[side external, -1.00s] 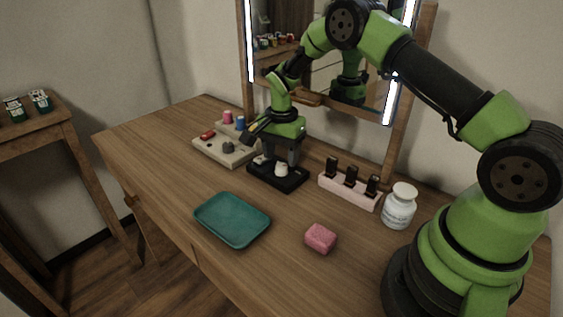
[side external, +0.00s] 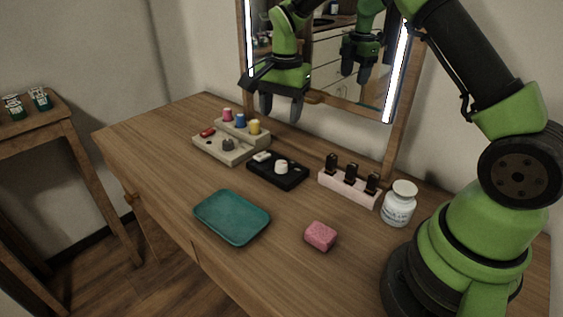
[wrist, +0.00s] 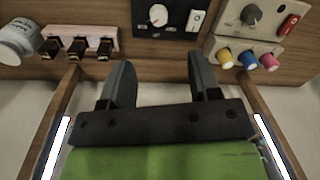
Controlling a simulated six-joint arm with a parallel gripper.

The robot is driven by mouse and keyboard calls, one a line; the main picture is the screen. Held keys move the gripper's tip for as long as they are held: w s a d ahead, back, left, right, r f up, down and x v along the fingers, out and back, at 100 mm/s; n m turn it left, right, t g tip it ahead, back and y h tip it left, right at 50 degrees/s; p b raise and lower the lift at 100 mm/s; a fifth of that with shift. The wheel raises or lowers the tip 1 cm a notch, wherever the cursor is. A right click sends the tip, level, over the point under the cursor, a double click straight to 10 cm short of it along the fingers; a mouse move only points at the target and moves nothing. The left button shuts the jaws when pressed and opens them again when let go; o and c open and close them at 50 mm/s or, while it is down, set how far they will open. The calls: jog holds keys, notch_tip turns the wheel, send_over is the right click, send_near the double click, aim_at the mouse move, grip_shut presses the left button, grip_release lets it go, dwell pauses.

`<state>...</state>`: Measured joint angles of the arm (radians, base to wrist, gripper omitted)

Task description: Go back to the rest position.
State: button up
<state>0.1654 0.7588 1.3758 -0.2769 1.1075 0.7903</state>
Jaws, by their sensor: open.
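My gripper (side external: 281,108) is raised above the back of the wooden table, in front of the mirror. Its two dark fingers are apart with nothing between them, as the wrist view (wrist: 160,88) also shows. Below it on the table lies a black panel (side external: 264,177) with a white knob (side external: 281,167) and a white switch (side external: 262,156). The gripper is clear of the panel and touches nothing.
A beige panel (side external: 215,151) with a dark knob, a red switch and coloured pegs stands left of the black one. A pink rack (side external: 347,192), a white jar (side external: 398,205), a pink sponge (side external: 320,236) and a teal tray (side external: 232,218) share the table. The mirror (side external: 330,60) stands behind.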

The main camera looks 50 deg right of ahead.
jog(key=s+a+r+n+t, duration=0.2)
jog(key=s+a+r+n, duration=0.1)
jog(key=s+r, duration=0.3)
jog(key=s+a+r+n+t, duration=0.1)
jog(key=s+a+r+n, duration=0.15)
jog(key=s+r, duration=0.4)
jog(key=s+a+r+n+t+y, duration=0.1)
jog(key=s+n, duration=0.4)
jog(key=s, duration=0.6)
jog(key=shift+s+a+r+t+y, duration=0.3)
jog(key=shift+a+r+t+y, duration=0.15)
jog(key=shift+a+t, duration=0.75)
